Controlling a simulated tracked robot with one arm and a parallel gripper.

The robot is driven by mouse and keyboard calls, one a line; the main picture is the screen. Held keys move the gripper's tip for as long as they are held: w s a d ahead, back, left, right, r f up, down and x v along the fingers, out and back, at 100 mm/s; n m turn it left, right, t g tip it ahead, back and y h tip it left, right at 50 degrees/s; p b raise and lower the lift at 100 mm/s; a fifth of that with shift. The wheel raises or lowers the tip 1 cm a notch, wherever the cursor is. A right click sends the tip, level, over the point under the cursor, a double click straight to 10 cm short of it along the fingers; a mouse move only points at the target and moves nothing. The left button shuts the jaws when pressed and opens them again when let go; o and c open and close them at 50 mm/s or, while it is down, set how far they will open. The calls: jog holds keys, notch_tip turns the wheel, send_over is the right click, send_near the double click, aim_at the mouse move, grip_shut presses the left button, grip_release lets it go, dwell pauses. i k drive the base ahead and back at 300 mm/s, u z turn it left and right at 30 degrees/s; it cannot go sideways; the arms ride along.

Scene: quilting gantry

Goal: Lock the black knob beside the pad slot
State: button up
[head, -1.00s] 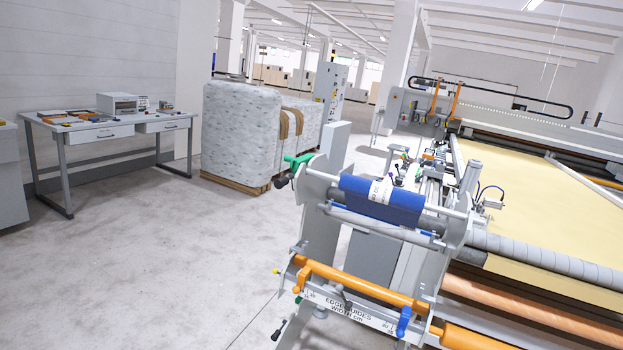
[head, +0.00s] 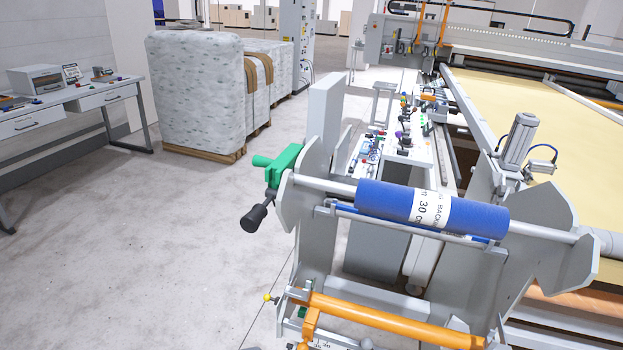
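A black knob (head: 253,219) on a short stem sticks out at the lower left of the grey end bracket (head: 322,130), beneath a green clamp or handle (head: 278,165). A small bench (head: 420,165) behind the bracket carries several small coloured and dark knobs, too small to tell apart. I cannot make out a pad slot, nor tell which black knob is beside it. Whether any knob is locked cannot be seen. My gripper is not in view.
A blue roll (head: 465,213) with a white label lies across the bracket. An orange bar (head: 380,318) runs below it. Wrapped bales (head: 196,95) and a grey table (head: 75,105) stand at the left. The floor (head: 190,240) between them and the machine is clear.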

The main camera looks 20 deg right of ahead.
aim_at(250, 223)
jog(key=z, duration=0.1)
jog(key=i, duration=0.4)
jog(key=u, duration=1.3)
jog(key=k, duration=1)
jog(key=z, duration=0.65)
jog(key=i, duration=1)
jog(key=u, duration=0.05)
